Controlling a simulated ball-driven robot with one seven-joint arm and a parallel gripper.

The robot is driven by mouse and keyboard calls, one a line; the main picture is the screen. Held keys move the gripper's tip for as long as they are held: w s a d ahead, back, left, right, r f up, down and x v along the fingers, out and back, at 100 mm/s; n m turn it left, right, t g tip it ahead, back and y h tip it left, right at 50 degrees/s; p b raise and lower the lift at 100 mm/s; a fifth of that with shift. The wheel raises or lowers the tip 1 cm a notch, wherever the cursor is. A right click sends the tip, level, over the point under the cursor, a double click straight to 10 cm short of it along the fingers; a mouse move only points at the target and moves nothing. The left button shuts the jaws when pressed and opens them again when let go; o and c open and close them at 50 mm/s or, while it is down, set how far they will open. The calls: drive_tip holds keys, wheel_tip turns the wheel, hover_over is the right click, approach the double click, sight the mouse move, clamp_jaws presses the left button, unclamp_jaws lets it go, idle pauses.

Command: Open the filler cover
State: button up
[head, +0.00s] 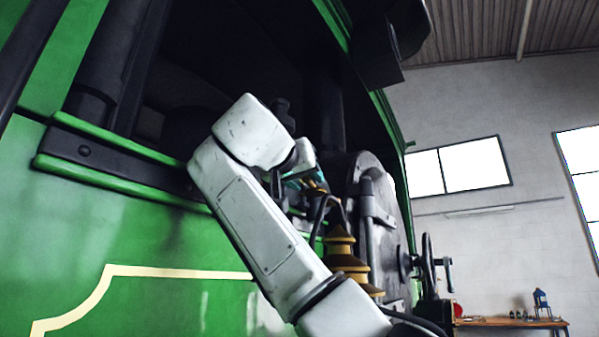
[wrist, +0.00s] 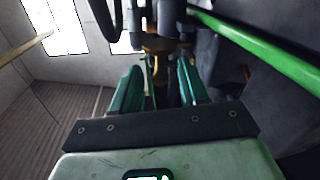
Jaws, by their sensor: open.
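My gripper (wrist: 160,78) is open in the wrist view, with its two green fingers apart. A brass-coloured part (wrist: 158,68) shows between and just beyond the fingertips; I cannot tell whether they touch it. In the head view my gripper (head: 303,178) is small and partly hidden behind my own arm, beside the dark boiler front of the green tram. A stepped brass fitting (head: 342,250) stands just below and to the right of it. I cannot clearly make out which part is the filler cover.
The green tram side (head: 130,235) fills the left. Dark pipes (head: 368,210) run close to the gripper on the right. A black handwheel (head: 428,265) juts out farther right. A wooden workbench (head: 510,322) stands by the far wall, with open room before it.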

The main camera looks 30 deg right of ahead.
drive_tip(key=b+v, duration=0.3)
drive_tip(key=v, duration=0.7)
drive_tip(key=shift+s+a, duration=0.15)
drive_tip(key=shift+s, duration=0.15)
drive_tip(key=shift+r, duration=0.1)
